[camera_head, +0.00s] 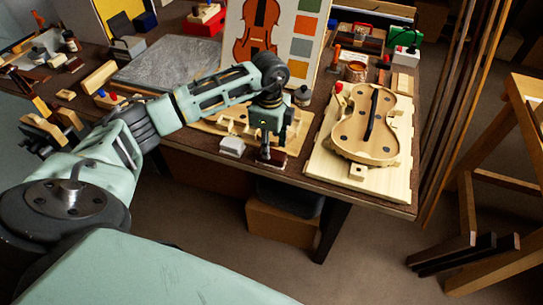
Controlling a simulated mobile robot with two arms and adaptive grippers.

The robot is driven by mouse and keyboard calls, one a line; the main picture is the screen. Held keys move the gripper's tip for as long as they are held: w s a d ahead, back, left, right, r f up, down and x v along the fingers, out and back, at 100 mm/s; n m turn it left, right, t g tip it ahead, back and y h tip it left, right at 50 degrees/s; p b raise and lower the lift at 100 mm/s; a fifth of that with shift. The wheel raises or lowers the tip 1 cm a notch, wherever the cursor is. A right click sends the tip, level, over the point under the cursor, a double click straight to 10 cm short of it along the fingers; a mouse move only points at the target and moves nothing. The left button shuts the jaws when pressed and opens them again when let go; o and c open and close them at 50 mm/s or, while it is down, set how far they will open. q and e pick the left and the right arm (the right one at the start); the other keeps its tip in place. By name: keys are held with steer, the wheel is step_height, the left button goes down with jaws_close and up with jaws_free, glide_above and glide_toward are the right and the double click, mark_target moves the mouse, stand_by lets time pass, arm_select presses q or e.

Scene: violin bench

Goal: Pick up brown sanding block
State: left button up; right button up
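A dark reddish-brown block (275,158), which looks like the brown sanding block, lies at the front edge of the bench. My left gripper (265,153) points straight down at it, with its fingertips at or just above the block. The gripper hides part of the block. The fingers are small and dark here, so I cannot tell whether they are open or shut, or whether they touch the block. My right gripper is not in view.
A pale grey-white block (232,146) sits just left of the gripper. A wooden board with parts (210,128) lies behind it. A violin body (366,128) rests on a pale board (318,165) to the right. A picture panel (305,62) stands behind my arm.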

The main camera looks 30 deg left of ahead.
arm_select(q)
steer(key=f, duration=0.4)
steer(key=shift+w+d, duration=0.1)
steer(key=shift+d, duration=0.1)
steer(key=shift+c, duration=0.3)
steer(key=c, duration=0.8)
